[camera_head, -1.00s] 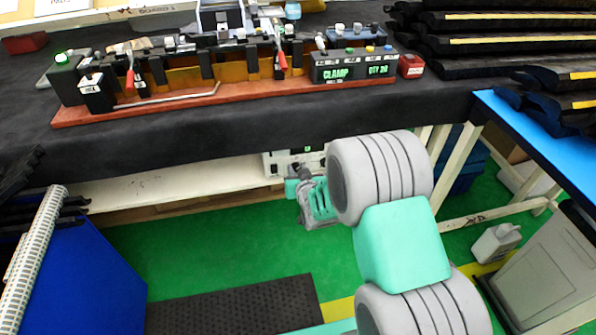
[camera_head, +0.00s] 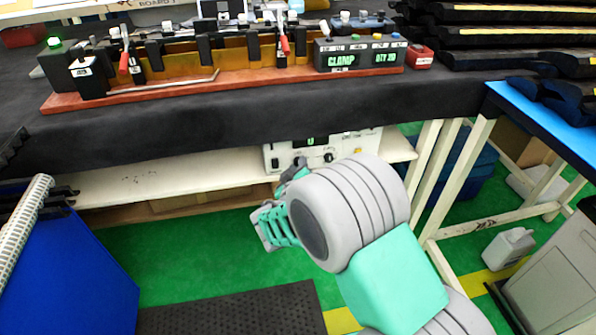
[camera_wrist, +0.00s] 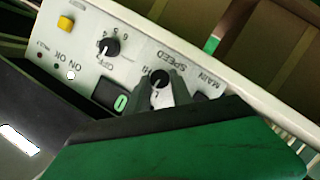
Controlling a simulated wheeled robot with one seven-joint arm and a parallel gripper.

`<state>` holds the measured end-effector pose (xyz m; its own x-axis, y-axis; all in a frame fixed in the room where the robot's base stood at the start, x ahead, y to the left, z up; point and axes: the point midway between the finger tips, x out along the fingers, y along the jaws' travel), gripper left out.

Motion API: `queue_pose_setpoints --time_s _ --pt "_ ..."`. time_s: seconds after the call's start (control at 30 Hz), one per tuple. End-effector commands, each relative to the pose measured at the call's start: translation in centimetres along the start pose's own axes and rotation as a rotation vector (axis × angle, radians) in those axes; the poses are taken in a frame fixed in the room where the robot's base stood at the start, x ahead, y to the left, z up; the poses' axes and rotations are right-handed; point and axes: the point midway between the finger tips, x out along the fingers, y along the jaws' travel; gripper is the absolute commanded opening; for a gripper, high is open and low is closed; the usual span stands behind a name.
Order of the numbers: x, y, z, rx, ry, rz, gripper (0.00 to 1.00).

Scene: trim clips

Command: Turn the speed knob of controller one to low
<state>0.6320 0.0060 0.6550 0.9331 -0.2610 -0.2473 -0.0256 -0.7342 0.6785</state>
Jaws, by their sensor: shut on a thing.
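A white controller (camera_head: 350,143) stands on the low shelf under the bench. Its panel (camera_wrist: 185,72) fills much of the wrist view, seen turned nearly upside down. The black speed knob (camera_wrist: 159,76) sits by the SPEED lettering, with HI and L marks beside it. My gripper (camera_wrist: 164,88) is shut on this knob, one dark finger on each side. The fingers hide part of the knob, and I cannot make out where its pointer stands. In the head view my gripper (camera_head: 298,168) is at the panel's left part, partly hidden by my wrist. No controller number is readable.
A second black knob (camera_wrist: 110,47) near OFF, a yellow button (camera_wrist: 65,23) and a display (camera_wrist: 121,101) reading 0 are on the same panel. The bench edge (camera_head: 230,125) overhangs the shelf (camera_head: 160,181). White bench legs (camera_head: 440,175) stand at right.

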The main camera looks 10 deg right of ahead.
Motion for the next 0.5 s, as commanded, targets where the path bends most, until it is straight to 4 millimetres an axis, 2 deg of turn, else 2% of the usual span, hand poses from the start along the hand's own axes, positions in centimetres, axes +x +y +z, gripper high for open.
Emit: queue_pose_setpoints --time_s 0.5 --pt "-0.02 -0.13 0.23 -0.054 -0.003 0.018 0.0"
